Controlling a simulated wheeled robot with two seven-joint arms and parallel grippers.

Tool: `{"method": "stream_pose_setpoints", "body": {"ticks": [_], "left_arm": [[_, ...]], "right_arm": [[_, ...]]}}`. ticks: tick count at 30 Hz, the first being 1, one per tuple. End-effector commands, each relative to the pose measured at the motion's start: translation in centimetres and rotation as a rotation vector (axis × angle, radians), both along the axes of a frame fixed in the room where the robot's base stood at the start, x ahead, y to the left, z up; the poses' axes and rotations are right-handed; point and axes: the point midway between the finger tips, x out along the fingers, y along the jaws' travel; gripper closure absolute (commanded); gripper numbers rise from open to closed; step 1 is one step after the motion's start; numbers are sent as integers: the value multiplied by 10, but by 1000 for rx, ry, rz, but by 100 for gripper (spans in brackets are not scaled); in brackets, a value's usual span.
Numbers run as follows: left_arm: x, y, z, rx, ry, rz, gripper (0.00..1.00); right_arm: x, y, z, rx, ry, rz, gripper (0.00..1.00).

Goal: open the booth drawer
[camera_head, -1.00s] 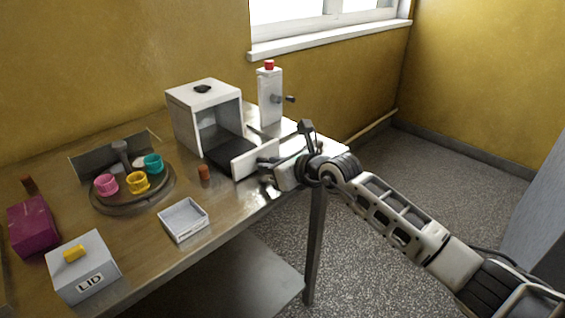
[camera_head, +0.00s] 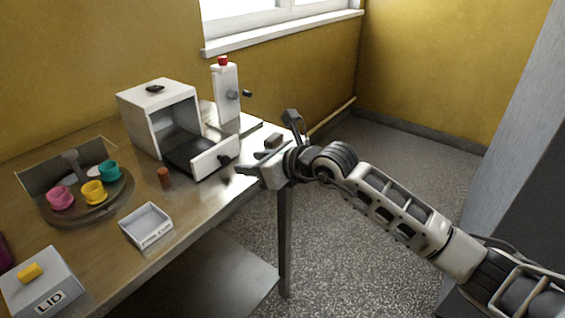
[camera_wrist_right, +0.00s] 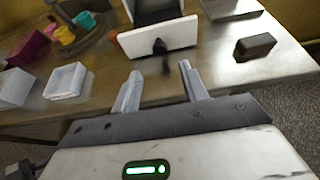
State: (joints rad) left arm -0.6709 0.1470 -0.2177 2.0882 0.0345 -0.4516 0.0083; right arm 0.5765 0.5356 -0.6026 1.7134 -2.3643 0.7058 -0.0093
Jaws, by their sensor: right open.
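The booth (camera_head: 132,118) is a white open-fronted box at the back of the table. Its drawer is out, with a dark tray (camera_head: 188,150) and a white front panel (camera_head: 207,163) standing clear of the booth. A black knob (camera_head: 225,160) sits on the panel. The panel (camera_wrist_right: 140,42) and knob (camera_wrist_right: 160,47) also show in the right wrist view. My right gripper (camera_head: 250,168) is open and empty in front of the knob, with a gap between; its spread fingers (camera_wrist_right: 162,85) show in the wrist view. My left gripper is out of view.
A white post with a red top (camera_head: 226,95) stands right of the booth. A brown block (camera_wrist_right: 255,47) lies to the drawer's right. A small brown cylinder (camera_head: 164,179), a white tray (camera_head: 147,240) and a round stand (camera_head: 110,207) with coloured cups are to the left.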

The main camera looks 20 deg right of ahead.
Motion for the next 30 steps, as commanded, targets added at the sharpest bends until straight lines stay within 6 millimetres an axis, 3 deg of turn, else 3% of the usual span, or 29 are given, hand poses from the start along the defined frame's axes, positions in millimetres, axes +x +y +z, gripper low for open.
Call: {"method": "stream_pose_setpoints", "body": {"ticks": [6,12,30], "left_arm": [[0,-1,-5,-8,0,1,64],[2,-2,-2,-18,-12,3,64],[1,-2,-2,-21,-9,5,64]], "right_arm": [[-39,-29,17,-3,2,-1,56],[-60,-44,29,-2,2,0,56],[-67,-46,33,8,6,4,56]]}}
